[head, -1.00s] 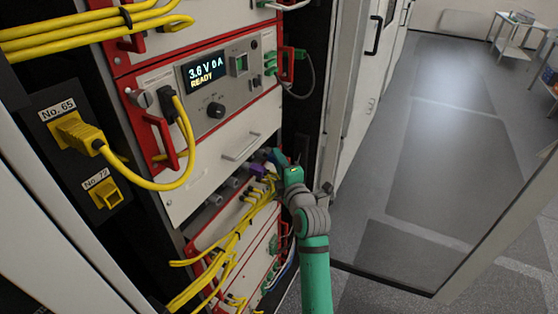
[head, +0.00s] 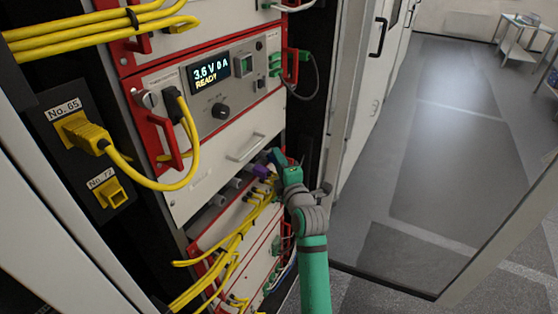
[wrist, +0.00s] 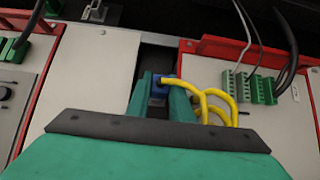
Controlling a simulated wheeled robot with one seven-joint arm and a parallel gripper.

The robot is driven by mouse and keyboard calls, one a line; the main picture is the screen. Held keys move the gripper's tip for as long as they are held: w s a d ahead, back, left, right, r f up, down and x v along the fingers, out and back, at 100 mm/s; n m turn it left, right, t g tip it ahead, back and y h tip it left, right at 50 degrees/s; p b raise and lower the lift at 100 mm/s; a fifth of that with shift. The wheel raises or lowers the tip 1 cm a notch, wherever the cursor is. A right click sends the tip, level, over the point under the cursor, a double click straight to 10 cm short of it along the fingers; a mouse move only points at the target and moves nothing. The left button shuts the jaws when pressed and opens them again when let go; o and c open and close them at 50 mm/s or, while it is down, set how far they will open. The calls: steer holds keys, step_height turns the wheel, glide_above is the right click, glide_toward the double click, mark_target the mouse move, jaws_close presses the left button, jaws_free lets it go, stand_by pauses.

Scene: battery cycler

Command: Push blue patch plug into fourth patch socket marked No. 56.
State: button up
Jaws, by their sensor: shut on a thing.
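The blue patch plug (wrist: 158,88) sits between my gripper's (wrist: 162,92) green fingers in the wrist view, with a yellow cable leaving it to the right. The gripper is shut on it. Just beyond the plug is a dark gap (wrist: 156,58) between two pale panels. In the head view my gripper (head: 277,158) is at the rack front, right of a purple plug (head: 263,171) and grey round parts (head: 236,183) in a row. The blue plug is hardly visible there. No label No. 56 can be read, and I cannot tell whether the plug touches a socket.
Yellow cables (head: 238,238) hang in a bundle below the row. A cycler unit (head: 212,90) reads 3.6 V 0 A READY. Green connectors (wrist: 248,87) sit right of my gripper. Open floor lies at right.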

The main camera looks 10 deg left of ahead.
steer(key=shift+w+a, duration=0.1)
steer(key=shift+a, duration=0.1)
steer(key=o, duration=0.9)
steer(key=v, duration=1.1)
steer(key=s+d+f+m+h, duration=0.2)
steer(key=s+f+m+h, duration=0.5)
steer(key=s+f+m, duration=1.2)
steer(key=s+d+m, duration=0.1)
steer(key=s, duration=0.8)
steer(key=s+d+f+m, duration=0.1)
steer(key=s+d+m, duration=0.1)
steer(key=s, duration=0.8)
steer(key=s+d+m+h, duration=0.1)
steer(key=s+d, duration=0.1)
steer(key=s, duration=0.7)
steer(key=shift+s+d+f+g, duration=0.15)
steer(key=shift+s+f+g, duration=0.15)
steer(key=shift+s, duration=0.1)
